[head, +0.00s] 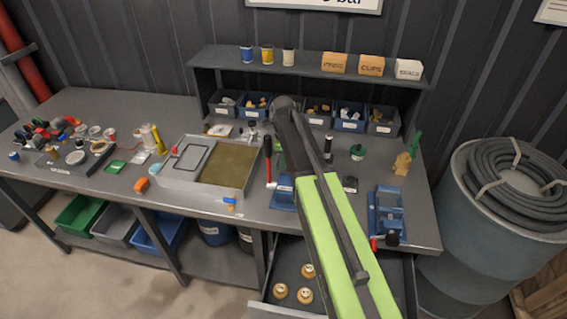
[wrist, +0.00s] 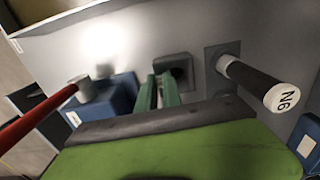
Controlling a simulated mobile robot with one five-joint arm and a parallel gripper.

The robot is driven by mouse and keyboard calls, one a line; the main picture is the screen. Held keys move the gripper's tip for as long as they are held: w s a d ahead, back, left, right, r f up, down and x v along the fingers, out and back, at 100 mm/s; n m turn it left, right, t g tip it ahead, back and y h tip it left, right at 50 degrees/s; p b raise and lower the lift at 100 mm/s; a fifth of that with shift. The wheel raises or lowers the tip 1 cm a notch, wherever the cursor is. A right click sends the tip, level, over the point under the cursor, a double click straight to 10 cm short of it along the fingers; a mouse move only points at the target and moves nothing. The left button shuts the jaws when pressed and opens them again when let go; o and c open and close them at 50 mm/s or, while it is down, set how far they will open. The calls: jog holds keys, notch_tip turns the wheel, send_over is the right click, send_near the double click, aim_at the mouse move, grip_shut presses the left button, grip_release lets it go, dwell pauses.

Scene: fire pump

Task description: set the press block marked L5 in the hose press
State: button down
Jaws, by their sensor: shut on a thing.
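In the wrist view, my gripper (wrist: 160,92) has two dark green fingers, shut and pointing at the bench. A dark square block (wrist: 177,66) shows at the fingertips and appears to be what they hold; no mark on it is readable. In the head view, my lime arm hides most of this, with dark green (head: 278,150) showing at its left. A blue device with a red lever (head: 283,195), probably the hose press, stands at the bench front; it also shows in the wrist view (wrist: 118,95). No L5 mark is readable.
A black cylinder with a white end marked N6 (wrist: 258,85) stands close right of my fingers in the wrist view. A grey tray (head: 160,178) lies left. A second blue device (head: 388,215) stands near the right edge. Bins (head: 350,118) line the back. A drawer (head: 262,307) is open below.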

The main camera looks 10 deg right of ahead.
notch_tip(320, 180, up, 4)
jog(key=p, duration=0.2)
jog(key=shift+f+p, duration=0.2)
jog(key=shift+p, duration=0.2)
jog(key=s+d+r+p, duration=0.1)
jog(key=s+r+p, duration=0.1)
jog(key=s, duration=0.1)
jog(key=s+d+r+p, duration=0.1)
jog(key=s+r+p, duration=0.1)
jog(key=s, duration=0.2)
jog(key=s+d+r+p, duration=0.1)
jog(key=s+r+p, duration=0.1)
jog(key=s, duration=0.1)
jog(key=shift+s+d+r, duration=0.2)
jog(key=shift+s+d, duration=0.25)
jog(key=shift+s, duration=0.1)
